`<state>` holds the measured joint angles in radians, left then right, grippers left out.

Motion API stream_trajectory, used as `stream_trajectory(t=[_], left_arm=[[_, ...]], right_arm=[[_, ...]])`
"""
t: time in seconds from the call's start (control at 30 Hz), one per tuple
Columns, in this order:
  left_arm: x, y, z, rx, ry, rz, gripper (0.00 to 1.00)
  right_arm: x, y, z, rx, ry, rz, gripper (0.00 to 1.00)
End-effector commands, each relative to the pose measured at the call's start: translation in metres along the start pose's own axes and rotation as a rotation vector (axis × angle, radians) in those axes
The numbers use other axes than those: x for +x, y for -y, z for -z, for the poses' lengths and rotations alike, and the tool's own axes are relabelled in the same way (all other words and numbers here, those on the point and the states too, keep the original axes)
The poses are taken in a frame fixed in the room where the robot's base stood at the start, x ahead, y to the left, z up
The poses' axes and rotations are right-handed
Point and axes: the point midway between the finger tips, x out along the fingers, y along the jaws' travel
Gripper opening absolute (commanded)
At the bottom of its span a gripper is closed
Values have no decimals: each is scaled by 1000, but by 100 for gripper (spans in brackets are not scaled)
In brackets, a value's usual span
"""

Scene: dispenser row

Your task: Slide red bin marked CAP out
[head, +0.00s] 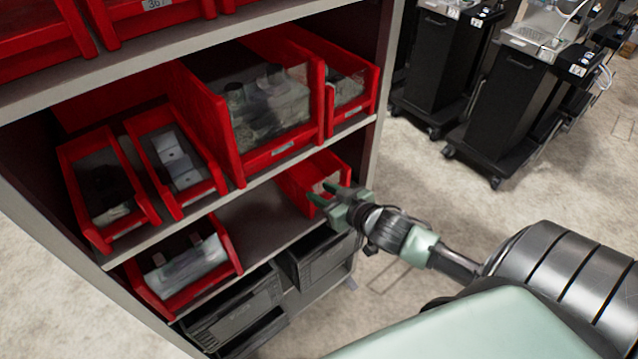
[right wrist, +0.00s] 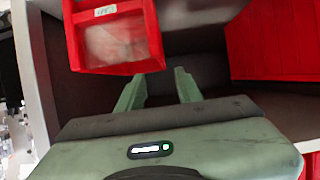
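A red bin (head: 316,178) stands at the right end of the lower shelf in the head view. In the right wrist view the red bin (right wrist: 112,38) fills the upper left and bears a small white label, apparently reading CAP upside down. My right gripper (head: 330,197) is at the front of this bin and partly covers it. In the right wrist view its two green fingers (right wrist: 158,88) are spread with nothing between them. The left finger is close to the bin's edge; I cannot tell if it touches. My left gripper is not in view.
Another red bin (head: 185,265) with white packs stands left on the lower shelf, with bare shelf (head: 258,217) between. Several red bins, including a large one (head: 262,110), fill the shelf above. Black bins (head: 235,310) sit below. Black carts (head: 510,100) stand back right.

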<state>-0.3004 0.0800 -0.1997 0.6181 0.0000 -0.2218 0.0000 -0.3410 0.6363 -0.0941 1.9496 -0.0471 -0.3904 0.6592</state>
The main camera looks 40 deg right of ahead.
Motion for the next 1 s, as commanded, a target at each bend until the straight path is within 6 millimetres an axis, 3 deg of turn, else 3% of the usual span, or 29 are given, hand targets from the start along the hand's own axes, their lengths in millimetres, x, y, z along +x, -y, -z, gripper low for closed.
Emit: stream_trajectory(t=[0.27,0.7,1.0], left_arm=[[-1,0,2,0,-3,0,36],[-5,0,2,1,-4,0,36],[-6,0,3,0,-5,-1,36]], right_arm=[[8,0,1,0,-2,1,35],[86,0,2,0,-4,0,35],[117,0,1,-1,-2,0,35]])
